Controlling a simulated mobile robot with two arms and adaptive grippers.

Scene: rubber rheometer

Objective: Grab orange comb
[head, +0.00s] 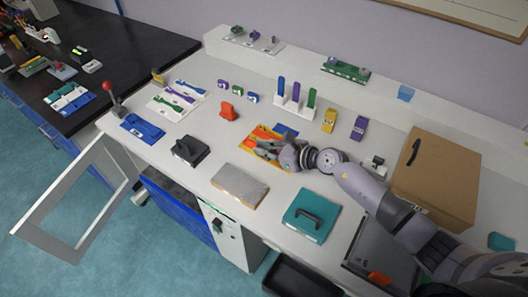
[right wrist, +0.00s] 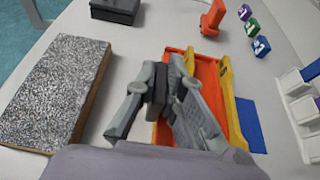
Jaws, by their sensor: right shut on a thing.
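My right gripper (head: 268,146) reaches down into the tray and is shut on the comb. In the right wrist view its fingers (right wrist: 162,92) are close together, and they hide the gripped part. I cannot tell whether the comb is lifted off the tray. My left gripper is not in view.
A grey speckled block (head: 240,186) and a black handled block (head: 189,150) stand left of the tray. A teal handled block (head: 311,214) is in front. An orange stand (head: 229,111) and a white rack (head: 294,105) are behind. A cardboard box (head: 436,177) stands right.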

